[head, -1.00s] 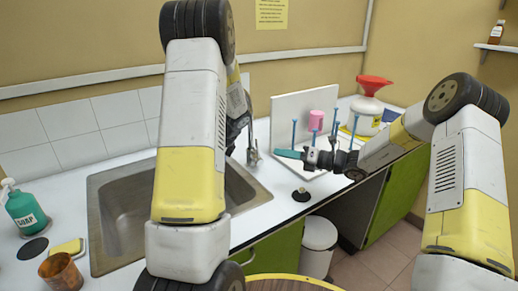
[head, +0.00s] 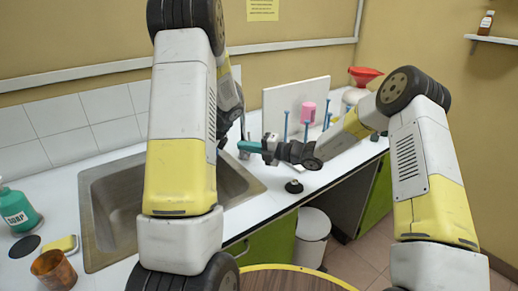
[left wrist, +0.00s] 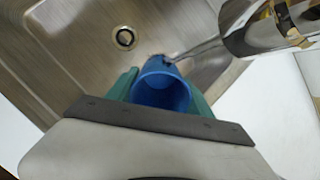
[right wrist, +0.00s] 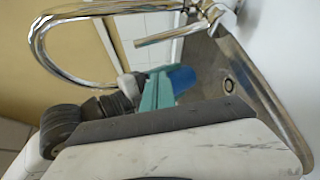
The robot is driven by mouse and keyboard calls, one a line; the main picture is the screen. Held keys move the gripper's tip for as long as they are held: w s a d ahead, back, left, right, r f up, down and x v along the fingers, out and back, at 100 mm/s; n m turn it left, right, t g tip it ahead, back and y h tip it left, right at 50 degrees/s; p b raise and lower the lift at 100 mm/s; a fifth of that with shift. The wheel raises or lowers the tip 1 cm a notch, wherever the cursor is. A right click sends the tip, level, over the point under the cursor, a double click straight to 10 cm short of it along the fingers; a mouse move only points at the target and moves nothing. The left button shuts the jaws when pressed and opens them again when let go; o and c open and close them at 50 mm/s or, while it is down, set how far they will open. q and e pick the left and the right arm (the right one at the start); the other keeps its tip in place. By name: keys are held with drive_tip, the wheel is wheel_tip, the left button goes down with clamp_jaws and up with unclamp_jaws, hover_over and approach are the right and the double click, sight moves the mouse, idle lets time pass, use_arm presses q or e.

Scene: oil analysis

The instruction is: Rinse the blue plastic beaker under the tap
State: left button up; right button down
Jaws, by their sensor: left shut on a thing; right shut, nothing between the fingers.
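The blue plastic beaker (left wrist: 162,92) is between the green fingers of my left gripper (left wrist: 163,92), over the steel sink (left wrist: 75,45), its open mouth facing the camera. In the head view the left gripper and beaker are hidden behind my left arm. The chrome tap (left wrist: 265,25) is close beside the beaker; I see no clear water stream. In the right wrist view the tap (right wrist: 62,15) arches above, and the beaker (right wrist: 182,79) shows partly behind the fingers. My right gripper (head: 250,147) is shut and empty, its fingertips close to the tap (head: 243,140); contact cannot be told.
A soap bottle (head: 18,209), sponge (head: 60,245) and amber beaker (head: 53,270) stand left of the sink. A white board (head: 285,100), blue pegs and a pink cup (head: 308,112) stand right. A small black object (head: 294,187) lies on the counter.

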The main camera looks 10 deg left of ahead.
drive_tip(key=w, duration=0.1)
drive_tip(key=w+d, duration=0.1)
drive_tip(key=w, duration=0.1)
drive_tip(key=shift+w+d+r, duration=0.15)
drive_tip(key=shift+w+r, duration=0.15)
drive_tip(key=shift+r, duration=0.05)
drive_tip(key=shift+w+d+r, duration=0.1)
drive_tip(key=shift+w+d, duration=0.2)
drive_tip(key=shift+w, duration=0.15)
drive_tip(key=shift+s, duration=0.1)
